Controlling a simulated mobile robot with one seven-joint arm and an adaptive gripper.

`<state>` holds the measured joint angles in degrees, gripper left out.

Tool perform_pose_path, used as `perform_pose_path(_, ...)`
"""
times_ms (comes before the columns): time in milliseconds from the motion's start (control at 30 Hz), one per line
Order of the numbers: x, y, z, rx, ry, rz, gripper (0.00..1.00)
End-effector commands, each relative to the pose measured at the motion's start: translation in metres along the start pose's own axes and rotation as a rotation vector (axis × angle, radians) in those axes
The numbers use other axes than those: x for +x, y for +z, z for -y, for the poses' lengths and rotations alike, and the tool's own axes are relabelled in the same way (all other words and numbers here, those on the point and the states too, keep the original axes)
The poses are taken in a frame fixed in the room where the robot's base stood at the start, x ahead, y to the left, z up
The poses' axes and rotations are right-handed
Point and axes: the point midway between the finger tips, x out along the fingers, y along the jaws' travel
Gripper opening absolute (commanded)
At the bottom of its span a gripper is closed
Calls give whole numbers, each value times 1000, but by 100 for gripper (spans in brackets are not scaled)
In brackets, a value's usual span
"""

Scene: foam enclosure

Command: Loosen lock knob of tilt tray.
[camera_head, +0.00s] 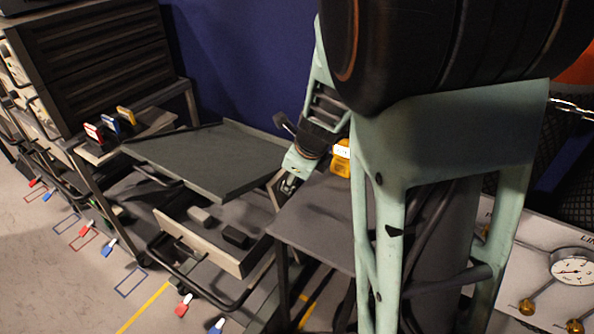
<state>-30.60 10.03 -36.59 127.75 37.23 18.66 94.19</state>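The tilt tray (205,158) is a dark grey, shallow-rimmed tray left of centre, and it looks slanted. My gripper (289,186) points down at the tray's right edge, at the end of my pale green arm. The gripper is small and dark here, and I cannot tell whether its fingers are open or shut, or whether they touch anything. I cannot make out the lock knob; it may be hidden behind the gripper or the tray's edge.
A grey table top (318,222) lies right of the tray. Below the tray is an open drawer (205,243) with dark blocks. A yellow object (340,160) is partly behind my arm. A gauge panel (535,262) stands at right, a dark drawer cabinet (95,55) at back left.

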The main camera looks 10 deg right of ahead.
Motion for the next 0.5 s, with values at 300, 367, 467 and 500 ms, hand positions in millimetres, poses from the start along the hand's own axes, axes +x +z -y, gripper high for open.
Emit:
perform_pose_path(300, -22, 1, 0, 0, 0, 2, 47)
perform_pose_path(367, -24, 0, 0, 0, 0, 0, 47)
perform_pose_path(467, -24, 0, 0, 0, 0, 0, 47)
perform_pose_path(500, -24, 0, 0, 1, 0, -1, 47)
